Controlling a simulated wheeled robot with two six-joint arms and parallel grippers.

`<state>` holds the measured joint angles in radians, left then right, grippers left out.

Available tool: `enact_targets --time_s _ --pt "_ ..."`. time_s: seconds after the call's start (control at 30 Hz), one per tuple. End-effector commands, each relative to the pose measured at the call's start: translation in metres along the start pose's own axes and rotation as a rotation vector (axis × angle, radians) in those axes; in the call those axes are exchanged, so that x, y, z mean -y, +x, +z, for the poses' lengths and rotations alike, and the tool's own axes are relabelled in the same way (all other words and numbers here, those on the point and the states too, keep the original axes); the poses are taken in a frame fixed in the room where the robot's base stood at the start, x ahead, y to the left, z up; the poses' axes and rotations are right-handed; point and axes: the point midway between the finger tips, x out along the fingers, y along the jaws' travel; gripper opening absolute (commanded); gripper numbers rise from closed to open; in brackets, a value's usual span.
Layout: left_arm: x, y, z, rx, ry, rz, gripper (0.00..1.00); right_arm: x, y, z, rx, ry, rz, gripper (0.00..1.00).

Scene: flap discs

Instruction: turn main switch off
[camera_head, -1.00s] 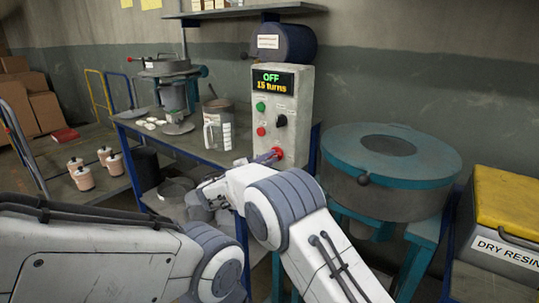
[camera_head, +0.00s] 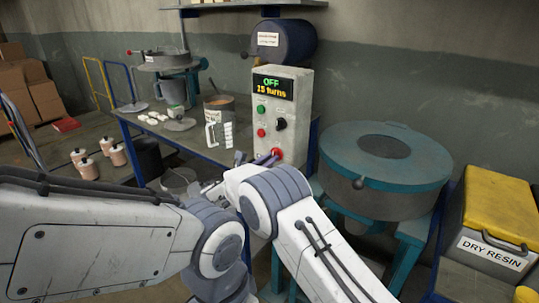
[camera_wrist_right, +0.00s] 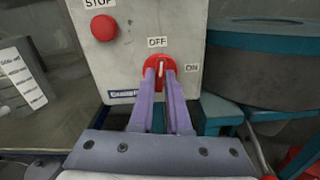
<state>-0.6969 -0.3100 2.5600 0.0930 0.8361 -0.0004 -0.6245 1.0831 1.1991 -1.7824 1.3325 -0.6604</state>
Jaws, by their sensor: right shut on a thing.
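The main switch is a red round knob (camera_wrist_right: 158,73) low on the grey control box (camera_head: 284,110), with an OFF label above it and an ON label to its right. Its white pointer line stands upright towards OFF. In the head view the knob (camera_head: 276,153) is partly covered by my right gripper (camera_head: 260,158). In the right wrist view the purple fingers (camera_wrist_right: 160,85) are shut on the knob, one on each side. The box display (camera_head: 272,86) reads OFF and 15 turns. My left arm shows at the left, but its gripper is out of view.
A red STOP button (camera_wrist_right: 104,28) sits up and left of the knob. A blue-rimmed round drum (camera_head: 385,165) stands right of the box. A yellow-lidded box (camera_head: 497,205) is at far right.

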Motion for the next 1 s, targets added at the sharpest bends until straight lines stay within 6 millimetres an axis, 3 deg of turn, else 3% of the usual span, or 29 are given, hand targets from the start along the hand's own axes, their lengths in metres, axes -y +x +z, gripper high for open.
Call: enact_targets --time_s 0.33,0.93,0.97,1.0 --pt "-0.0009 -0.0127 -0.0006 0.0 0.0 0.0 0.0 -0.0008 -0.0026 -0.0017 -0.003 -0.16 0.003 0.0" --pt "-0.001 -0.014 -0.0007 0.0 0.0 0.0 0.0 -0.0007 -0.0029 -0.003 -0.004 -0.194 0.004 0.0" --pt "-0.001 -0.014 -0.0007 0.0 0.0 0.0 0.0 -0.0007 -0.0029 -0.003 -0.004 -0.194 0.003 0.26" --pt "-0.001 -0.014 -0.0007 0.0 0.0 0.0 0.0 -0.0008 -0.0028 -0.0029 -0.004 -0.193 0.003 0.42"
